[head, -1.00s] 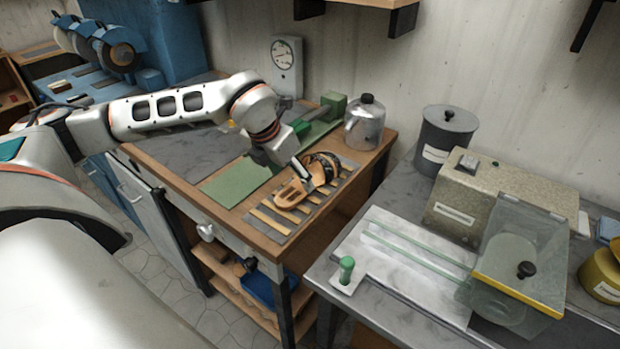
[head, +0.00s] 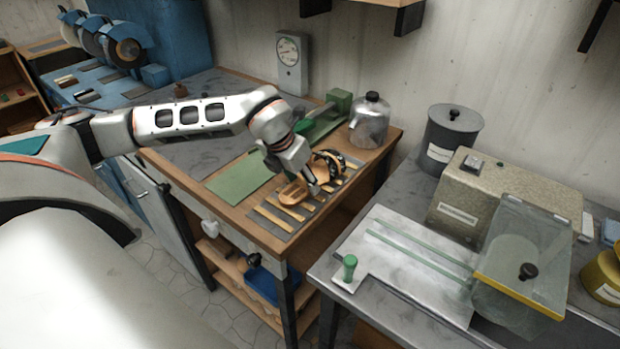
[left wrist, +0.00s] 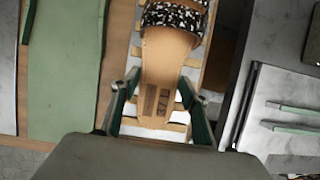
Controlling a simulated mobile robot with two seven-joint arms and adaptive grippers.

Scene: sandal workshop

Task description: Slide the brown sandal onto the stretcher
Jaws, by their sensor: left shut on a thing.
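The brown sandal (head: 293,192) has a tan sole and a dark patterned strap. It is over the slatted rack (head: 272,224) near the bench's front right edge. My left gripper (head: 314,186) is at the sandal, shut on its sole. In the left wrist view the sandal (left wrist: 166,55) shows a stamped number at its near end, with the gripper's fingers (left wrist: 160,108) on both sides. The strap lies farther away, cut by the top edge. A green metal device (head: 325,118) behind the rack may be the stretcher; my arm hides part of it. My right gripper is out of view.
A lidded metal can (head: 370,120) stands at the bench's back right corner. A green mat (head: 240,180) lies left of the rack. A gauge box (head: 290,62) is on the wall. A grey table (head: 400,310) with a boxy machine (head: 470,195) stands to the right.

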